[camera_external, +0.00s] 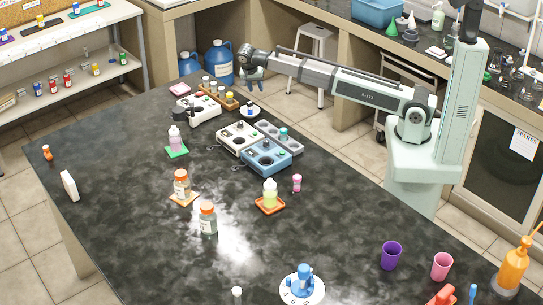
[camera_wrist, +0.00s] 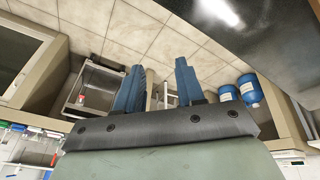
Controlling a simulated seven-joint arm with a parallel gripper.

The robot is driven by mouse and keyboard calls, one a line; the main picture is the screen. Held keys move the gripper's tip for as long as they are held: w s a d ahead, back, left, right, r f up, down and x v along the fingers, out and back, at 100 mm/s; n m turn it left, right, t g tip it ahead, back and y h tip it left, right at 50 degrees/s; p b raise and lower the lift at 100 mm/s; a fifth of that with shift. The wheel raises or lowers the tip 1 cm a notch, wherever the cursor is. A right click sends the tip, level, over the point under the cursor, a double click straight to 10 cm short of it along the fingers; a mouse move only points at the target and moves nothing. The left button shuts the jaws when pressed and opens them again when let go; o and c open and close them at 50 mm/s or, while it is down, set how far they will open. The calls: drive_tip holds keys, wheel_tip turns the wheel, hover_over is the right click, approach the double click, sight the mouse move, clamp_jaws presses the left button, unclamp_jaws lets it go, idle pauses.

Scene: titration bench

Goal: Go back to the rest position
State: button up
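My arm reaches left from its pale green column over the far edge of the black bench (camera_external: 120,220). My gripper (camera_external: 256,86) hangs at the arm's end, beyond the bench's back edge and near the blue jugs. In the wrist view its two blue fingers stand apart with nothing between them (camera_wrist: 157,88), so it is open and empty. Floor tiles and a stool show past the fingers, and the bench edge (camera_wrist: 260,35) shows at the upper right.
Two blue jugs (camera_external: 218,62) stand behind the bench, close to my gripper. A wooden rack (camera_external: 218,95), a white device (camera_external: 199,109) and a blue hotplate (camera_external: 265,157) stand on the bench. A stool (camera_external: 316,45) stands behind the arm. Bottles and cups occupy the bench's front half.

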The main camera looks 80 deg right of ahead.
drive_tip(key=s+d+f+n+g+h, duration=0.2)
drive_tip(key=s+d+f+n, duration=0.25)
drive_tip(key=d+f, duration=0.65)
drive_tip(key=s+f+n, duration=0.3)
drive_tip(key=s+f, duration=0.2)
drive_tip(key=f, duration=0.5)
drive_tip(key=s+a+f+n+g+y, duration=0.1)
drive_tip(key=s+a+f+n, duration=0.2)
drive_tip(key=s+a+f, duration=0.5)
drive_tip(key=s+a+f+n+y, duration=0.1)
drive_tip(key=s+a+f+n, duration=0.2)
drive_tip(key=s+a+f, duration=0.55)
drive_tip(key=s+a+f+n+y, duration=0.1)
drive_tip(key=s+a+f, duration=0.2)
drive_tip(key=s+a, duration=0.3)
drive_tip(key=s+a+f+n+g+y, duration=0.1)
drive_tip(key=s+a+f+n, duration=0.1)
drive_tip(key=s+a, duration=0.4)
drive_tip(key=s+a+f+n+g+y, duration=0.1)
drive_tip(key=s+a+f+n, duration=0.1)
drive_tip(key=s+a+f, duration=0.2)
drive_tip(key=s+a, duration=0.2)
drive_tip(key=s, duration=0.2)
drive_tip(key=shift+f, duration=0.3)
drive_tip(key=shift+a, duration=0.1)
